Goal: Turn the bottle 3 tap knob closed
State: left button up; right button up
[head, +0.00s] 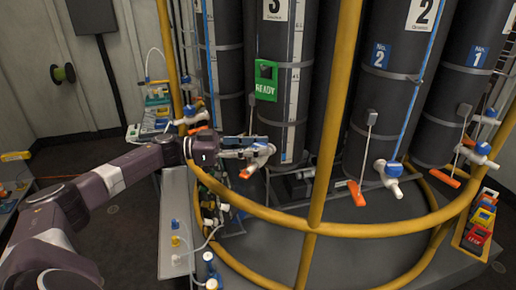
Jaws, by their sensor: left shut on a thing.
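Bottle 3 (272,120) is a tall dark cylinder marked 3, with a green READY tag (266,82) on its front. Its white tap (262,158) sticks out low on the bottle, with an orange piece (247,172) just below it. My left gripper (256,144) reaches in from the left over the yellow rail and is shut at the top of this tap, on its knob. The fingers mostly hide the knob, so its turn angle cannot be told. My right gripper is not in view.
A yellow rail (350,230) curves around the bottles, with a yellow post (333,110) right of bottle 3. Bottle 2 (372,125) has its own white tap (388,170) and an orange lever (357,193). A grey bench (178,215) with tubing stands at the lower left.

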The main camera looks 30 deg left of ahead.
pick_arm(q)
jog(key=o, duration=1.2)
jog(key=v, duration=1.2)
